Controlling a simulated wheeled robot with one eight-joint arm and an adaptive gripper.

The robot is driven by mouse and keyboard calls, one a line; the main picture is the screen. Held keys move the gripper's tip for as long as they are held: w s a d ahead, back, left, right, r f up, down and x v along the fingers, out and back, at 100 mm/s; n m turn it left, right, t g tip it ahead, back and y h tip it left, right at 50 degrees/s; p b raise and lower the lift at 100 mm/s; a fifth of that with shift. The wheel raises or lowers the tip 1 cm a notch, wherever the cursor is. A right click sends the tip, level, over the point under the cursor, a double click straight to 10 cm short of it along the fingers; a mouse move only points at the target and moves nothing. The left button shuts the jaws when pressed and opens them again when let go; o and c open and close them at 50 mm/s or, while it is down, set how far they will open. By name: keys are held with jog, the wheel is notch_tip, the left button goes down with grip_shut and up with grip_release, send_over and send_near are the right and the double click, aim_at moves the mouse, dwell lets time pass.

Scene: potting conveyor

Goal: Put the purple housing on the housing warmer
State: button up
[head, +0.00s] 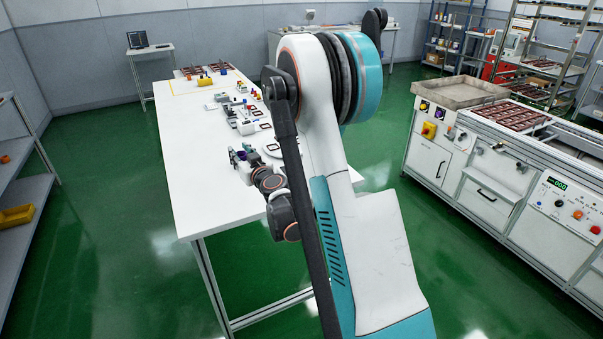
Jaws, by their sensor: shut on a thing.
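My gripper (240,155) is low over the near part of the white table, at the end of my bent wrist. It is shut on a small part with a purplish tint, which looks like the purple housing; the fingers hide much of it. Its exact outline is too small to tell. The housing warmer cannot be told apart for sure among the small devices on the table. A pale round plate (272,151) with a dark square on it lies just right of my gripper, partly hidden by my arm.
The white table (205,195) is bare at its near left. Small grey fixtures (245,127) and coloured parts (205,80) stand farther back. A conveyor bench (490,195) with brown trays (512,115) is at right. Grey shelves (22,185) stand at left. Green floor lies open between.

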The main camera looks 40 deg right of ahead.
jog(key=s+d+r, duration=0.2)
jog(key=d+r, duration=0.1)
jog(key=d, duration=0.9)
jog(key=s+d+r, duration=0.3)
jog(key=d, duration=0.8)
jog(key=shift+y, duration=0.3)
jog(key=f+b, duration=0.2)
jog(key=f, duration=0.4)
jog(key=f+b, duration=0.3)
jog(key=f, duration=0.4)
jog(key=f+b, duration=0.2)
jog(key=f, duration=0.4)
jog(key=shift+w+d+f, duration=0.15)
jog(key=shift+w+f, duration=0.1)
jog(key=shift+r, duration=0.1)
jog(key=o, duration=0.8)
jog(key=shift+c, duration=0.2)
